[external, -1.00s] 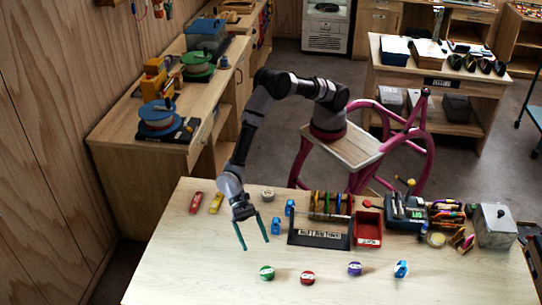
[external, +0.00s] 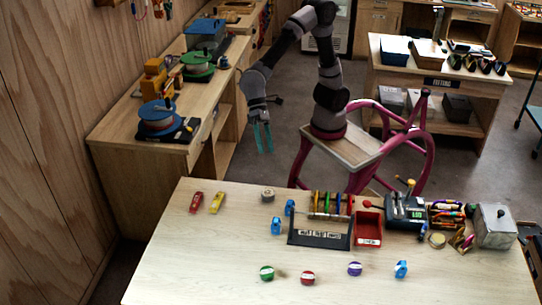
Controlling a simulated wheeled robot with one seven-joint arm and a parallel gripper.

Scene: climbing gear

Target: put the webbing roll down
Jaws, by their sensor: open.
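Small rolls lie apart on the front of the light wooden table: a green and white roll (external: 267,273), a red and white roll (external: 308,278), a purple and white roll (external: 355,269) and a blue and white roll (external: 401,269). A greyish roll (external: 268,195) and two blue items (external: 276,226) are further back. I cannot tell which one is the webbing roll. My gripper (external: 263,138) is open, with teal fingers pointing down. It is empty, raised beyond the table's back edge, and touches none of the rolls.
A black-fronted rack (external: 320,240) holds several coloured rolls beside a red bin (external: 368,228). A grey box (external: 495,226) and other gear crowd the table's right side. Red and yellow items (external: 196,202) lie at the back left. The front left is clear.

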